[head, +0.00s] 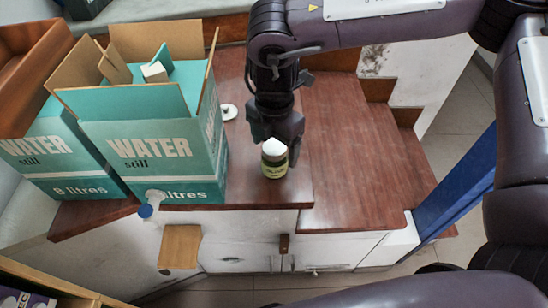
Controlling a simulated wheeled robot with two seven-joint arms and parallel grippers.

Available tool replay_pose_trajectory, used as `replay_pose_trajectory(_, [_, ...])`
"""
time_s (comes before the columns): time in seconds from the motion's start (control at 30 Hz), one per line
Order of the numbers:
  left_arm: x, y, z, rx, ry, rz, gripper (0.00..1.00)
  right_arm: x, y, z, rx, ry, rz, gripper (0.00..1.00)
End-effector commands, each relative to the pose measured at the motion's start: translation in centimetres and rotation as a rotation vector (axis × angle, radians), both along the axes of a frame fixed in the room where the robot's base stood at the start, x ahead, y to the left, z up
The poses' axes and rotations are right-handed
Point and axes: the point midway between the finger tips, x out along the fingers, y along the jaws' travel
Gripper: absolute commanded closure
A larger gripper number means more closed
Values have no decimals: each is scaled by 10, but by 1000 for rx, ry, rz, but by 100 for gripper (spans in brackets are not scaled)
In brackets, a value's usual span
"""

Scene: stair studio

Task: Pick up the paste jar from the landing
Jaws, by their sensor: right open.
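My right gripper (274,140) reaches down from above, directly over and just behind the jar in the picture. Its jaws are open, and the fingertips are close to the jar's top. I cannot tell whether they touch it. My left gripper is not in view.
Two teal water boxes (150,155) with open flaps stand left of the jar. A small white disc (228,111) lies behind. Wooden steps (355,150) lie to the right, beside a blue panel (452,190).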

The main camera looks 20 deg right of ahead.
Motion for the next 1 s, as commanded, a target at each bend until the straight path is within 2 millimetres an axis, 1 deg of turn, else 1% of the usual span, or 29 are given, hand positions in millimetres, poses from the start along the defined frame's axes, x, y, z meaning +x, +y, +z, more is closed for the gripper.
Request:
replay_pose_trajectory(0.1, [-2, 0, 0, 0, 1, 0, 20, 1, -2, -19, -2, 2, 1, 20])
replay_pose_trajectory(0.2, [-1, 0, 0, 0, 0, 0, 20, 1, -2, -30, -1, 2, 1, 20])
replay_pose_trajectory(0.3, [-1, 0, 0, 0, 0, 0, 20, 1, -2, -35, -1, 0, 1, 20])
replay_pose_trajectory(0.5, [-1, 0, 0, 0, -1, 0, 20, 1, -2, -35, -1, -1, 1, 20])
replay_pose_trajectory(0.93, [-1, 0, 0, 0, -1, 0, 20, 1, -2, -35, 0, 0, 1, 76])
replay_pose_trajectory(1.0, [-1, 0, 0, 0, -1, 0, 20, 2, -1, -34, 0, -1, 1, 78])
